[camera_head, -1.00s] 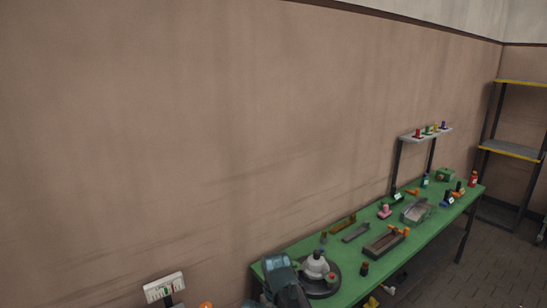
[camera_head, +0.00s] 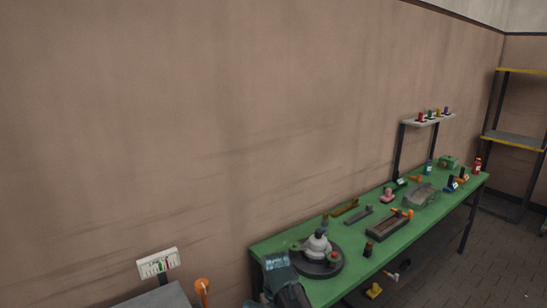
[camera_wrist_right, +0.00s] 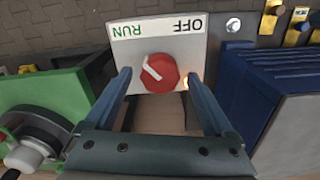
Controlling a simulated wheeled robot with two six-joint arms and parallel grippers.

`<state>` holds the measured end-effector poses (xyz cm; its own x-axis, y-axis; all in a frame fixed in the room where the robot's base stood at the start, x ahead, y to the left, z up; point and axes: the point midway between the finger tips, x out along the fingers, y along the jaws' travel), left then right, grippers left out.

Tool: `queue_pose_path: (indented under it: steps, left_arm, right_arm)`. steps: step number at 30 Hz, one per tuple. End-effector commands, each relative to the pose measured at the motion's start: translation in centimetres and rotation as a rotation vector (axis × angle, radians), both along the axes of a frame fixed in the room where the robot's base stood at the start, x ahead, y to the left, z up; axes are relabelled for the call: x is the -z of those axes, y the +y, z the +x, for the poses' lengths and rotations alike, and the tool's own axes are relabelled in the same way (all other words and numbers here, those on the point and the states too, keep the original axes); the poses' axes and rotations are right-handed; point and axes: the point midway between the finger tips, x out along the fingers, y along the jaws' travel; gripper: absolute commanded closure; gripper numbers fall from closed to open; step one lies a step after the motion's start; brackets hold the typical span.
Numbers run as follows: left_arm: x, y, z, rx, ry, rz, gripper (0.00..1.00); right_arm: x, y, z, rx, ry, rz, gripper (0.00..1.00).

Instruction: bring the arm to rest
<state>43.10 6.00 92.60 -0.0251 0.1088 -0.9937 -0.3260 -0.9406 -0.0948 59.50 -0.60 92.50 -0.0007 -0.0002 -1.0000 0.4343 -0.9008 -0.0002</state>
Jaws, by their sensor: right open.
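My right gripper (camera_wrist_right: 158,80) is open in the right wrist view. Its two blue fingers stand apart on either side of a red rotary knob (camera_wrist_right: 160,73), with gaps to it and nothing held. The knob sits on a light grey switch plate (camera_wrist_right: 190,50) lettered RUN and OFF. Its white mark points up and left, toward RUN. A small lamp beside the knob glows. In the head view a teal part of my arm shows at the bottom edge, and no fingertips can be made out. My left gripper is not in view.
A green bench (camera_head: 345,262) with a dark turntable (camera_head: 318,268), trays and small parts runs back right along the wall. A white dial panel (camera_head: 158,263) stands lower left.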

Motion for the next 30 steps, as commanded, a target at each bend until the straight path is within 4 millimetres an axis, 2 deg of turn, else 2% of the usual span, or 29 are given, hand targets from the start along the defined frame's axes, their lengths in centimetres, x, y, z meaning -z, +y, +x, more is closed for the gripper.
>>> queue_pose_path:
  steps: [16, 21, 30]
  left_arm:
    - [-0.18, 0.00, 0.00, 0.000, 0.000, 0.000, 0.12]
    - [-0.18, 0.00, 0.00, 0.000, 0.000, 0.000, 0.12]
    - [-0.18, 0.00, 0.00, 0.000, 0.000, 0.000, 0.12]
  right_arm:
    - [-0.18, -0.02, 0.00, 0.524, 0.000, 0.000, 0.12]
    - [-0.18, -0.02, 0.00, 0.613, 0.000, 0.000, 0.12]
    - [-0.18, -0.02, 0.00, 0.654, 0.000, 0.000, 0.12]
